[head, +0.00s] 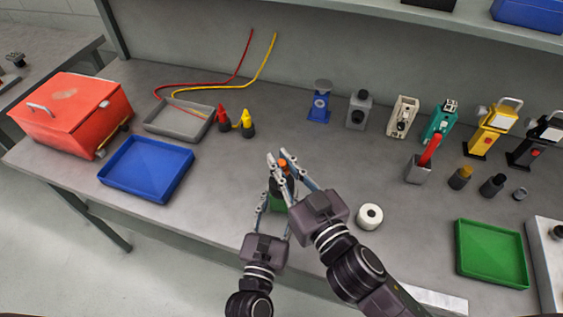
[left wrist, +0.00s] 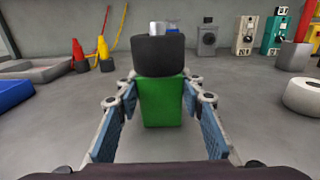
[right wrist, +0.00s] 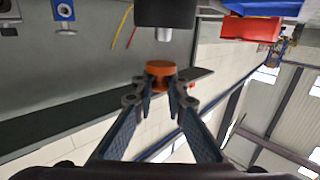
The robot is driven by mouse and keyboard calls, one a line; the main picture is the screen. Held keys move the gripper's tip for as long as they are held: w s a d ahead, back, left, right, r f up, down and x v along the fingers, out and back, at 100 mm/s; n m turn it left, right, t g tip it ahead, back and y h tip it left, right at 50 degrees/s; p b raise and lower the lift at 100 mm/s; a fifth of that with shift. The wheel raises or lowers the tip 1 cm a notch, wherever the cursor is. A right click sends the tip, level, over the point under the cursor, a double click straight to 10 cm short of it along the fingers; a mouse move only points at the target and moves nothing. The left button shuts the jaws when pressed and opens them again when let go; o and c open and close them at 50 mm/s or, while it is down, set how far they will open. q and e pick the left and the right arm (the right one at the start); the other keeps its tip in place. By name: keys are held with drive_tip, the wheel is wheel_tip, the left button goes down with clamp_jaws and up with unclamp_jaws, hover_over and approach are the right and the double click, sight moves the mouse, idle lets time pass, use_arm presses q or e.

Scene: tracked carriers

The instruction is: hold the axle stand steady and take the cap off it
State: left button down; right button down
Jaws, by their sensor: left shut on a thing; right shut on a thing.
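The axle stand has a green block base (head: 279,206) and a black round top with a silver stub. In the left wrist view, the green base (left wrist: 163,104) stands upright between the fingers of my left gripper (left wrist: 163,92), which is shut on it. My right gripper (head: 284,160) is shut on the orange cap (head: 283,164). In the right wrist view, the cap (right wrist: 160,70) sits between the fingertips (right wrist: 160,84), and a gap shows between it and the bare silver stub (right wrist: 164,34). The cap is apart from the stand.
A white roll (head: 369,216) lies close to the right of my right gripper. Red and yellow cones (head: 247,124), a blue tray (head: 147,168) and a grey tray (head: 180,118) are to the left. A green tray (head: 491,253) is at the right. Several devices line the back.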

sight(282, 162)
use_arm(q)
drive_tip(key=shift+r, duration=0.1)
use_arm(e)
drive_tip(key=shift+r, duration=2.05)
use_arm(q)
drive_tip(key=c, duration=1.3)
unclamp_jaws()
drive_tip(key=shift+o, duration=0.4)
drive_tip(key=shift+s, duration=0.1)
